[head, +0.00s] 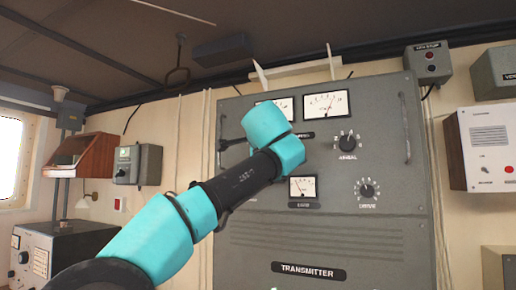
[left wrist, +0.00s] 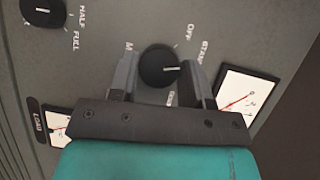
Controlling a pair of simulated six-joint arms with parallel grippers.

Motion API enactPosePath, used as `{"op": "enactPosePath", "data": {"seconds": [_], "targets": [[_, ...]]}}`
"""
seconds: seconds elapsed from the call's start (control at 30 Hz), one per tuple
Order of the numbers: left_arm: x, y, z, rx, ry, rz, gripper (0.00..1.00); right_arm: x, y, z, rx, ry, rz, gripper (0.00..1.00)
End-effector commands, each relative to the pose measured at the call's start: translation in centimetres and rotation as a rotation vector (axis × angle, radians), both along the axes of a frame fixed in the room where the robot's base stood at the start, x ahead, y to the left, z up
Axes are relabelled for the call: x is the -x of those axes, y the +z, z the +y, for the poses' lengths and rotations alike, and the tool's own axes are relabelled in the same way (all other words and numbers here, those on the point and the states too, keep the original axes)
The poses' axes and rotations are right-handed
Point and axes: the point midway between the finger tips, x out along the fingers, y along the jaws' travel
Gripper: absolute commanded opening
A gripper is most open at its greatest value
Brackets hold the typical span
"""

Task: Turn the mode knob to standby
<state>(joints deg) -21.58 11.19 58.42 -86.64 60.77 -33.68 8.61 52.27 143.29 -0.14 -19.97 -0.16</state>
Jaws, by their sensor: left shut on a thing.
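The mode knob (left wrist: 158,66) is a round black knob with a white pointer line on a grey panel. In the left wrist view it sits between the two fingers of my left gripper (left wrist: 161,70), which is shut on it. The pointer line points to the right in that view, toward the right finger. OFF and a partly covered STAN... label are printed above right of the knob. Another label below it and one starting with M at its left are partly hidden by the fingers. In the head view my arm hides the knob. My right gripper is not in view.
The grey transmitter cabinet (head: 320,235) carries other knobs close by, at upper right (head: 347,143) and lower right (head: 367,190). Meters (head: 325,106) sit along its top, and a load meter (head: 303,187) lies below my arm. Handles stand at both cabinet sides.

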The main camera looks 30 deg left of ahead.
Motion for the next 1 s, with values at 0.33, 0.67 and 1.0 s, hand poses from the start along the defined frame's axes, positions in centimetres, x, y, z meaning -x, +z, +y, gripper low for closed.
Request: {"op": "enactPosePath", "data": {"seconds": [0.33,0.67,1.0], "targets": [[-0.12,-0.27,0.00,0.024,0.002,0.004,0.21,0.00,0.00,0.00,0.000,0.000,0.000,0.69],[-0.08,-0.19,0.01,0.022,0.001,0.001,0.63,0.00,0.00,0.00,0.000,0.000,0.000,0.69],[0.05,-0.04,-0.07,0.020,0.000,-0.001,0.69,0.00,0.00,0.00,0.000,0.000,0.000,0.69]]}}
